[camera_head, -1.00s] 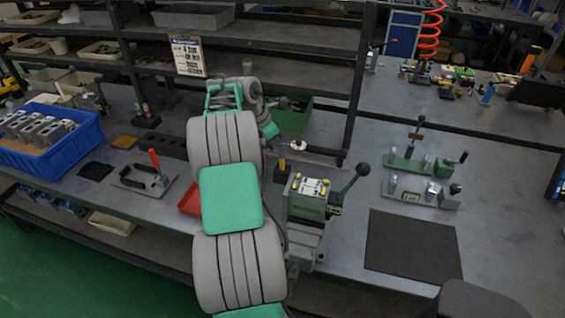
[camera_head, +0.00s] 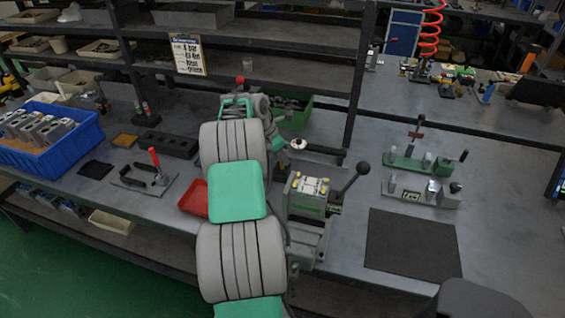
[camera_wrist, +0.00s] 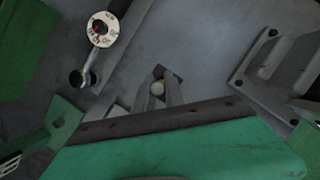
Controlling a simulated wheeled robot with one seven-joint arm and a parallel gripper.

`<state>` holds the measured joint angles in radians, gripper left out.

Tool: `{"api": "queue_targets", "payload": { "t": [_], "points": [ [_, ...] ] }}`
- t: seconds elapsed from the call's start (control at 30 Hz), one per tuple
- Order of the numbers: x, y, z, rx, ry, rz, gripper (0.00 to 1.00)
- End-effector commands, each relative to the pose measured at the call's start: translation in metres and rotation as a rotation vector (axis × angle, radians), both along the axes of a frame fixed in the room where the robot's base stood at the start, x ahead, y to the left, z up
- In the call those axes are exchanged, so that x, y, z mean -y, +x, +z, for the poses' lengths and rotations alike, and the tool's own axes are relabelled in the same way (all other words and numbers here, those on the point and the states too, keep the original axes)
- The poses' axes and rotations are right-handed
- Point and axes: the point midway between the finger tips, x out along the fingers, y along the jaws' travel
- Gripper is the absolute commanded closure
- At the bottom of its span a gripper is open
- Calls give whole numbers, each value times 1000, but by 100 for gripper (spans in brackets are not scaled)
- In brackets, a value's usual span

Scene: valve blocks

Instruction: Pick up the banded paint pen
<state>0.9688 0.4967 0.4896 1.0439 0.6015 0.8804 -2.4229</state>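In the wrist view a small round whitish end with a yellow part beside it (camera_wrist: 157,88) shows just past the dark edge of a green part. It may be the banded paint pen seen end-on, but it is too small to be sure. No pen is clearly visible in the head view.
A grey-green fixture with a black-knobbed lever (camera_head: 307,195) is right of my arm. A red tray (camera_head: 193,198), a toggle clamp (camera_head: 146,178) and a blue crate (camera_head: 82,138) are left. A dark mat (camera_head: 412,245) lies right.

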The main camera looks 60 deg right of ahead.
Motion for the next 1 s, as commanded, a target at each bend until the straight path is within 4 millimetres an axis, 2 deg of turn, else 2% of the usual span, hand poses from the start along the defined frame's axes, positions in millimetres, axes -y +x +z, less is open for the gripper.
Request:
{"api": "queue_targets", "payload": {
  "t": [0.13, 0.67, 0.87, 1.0],
  "points": [
    [0, 0, 0, 0, 0, 0, 100],
    [0, 0, 4, 0, -1, 0, 100],
    [0, 1, 29, 3, -3, 1, 100],
    [1, 1, 64, 3, -5, 1, 100]
  ]
}}
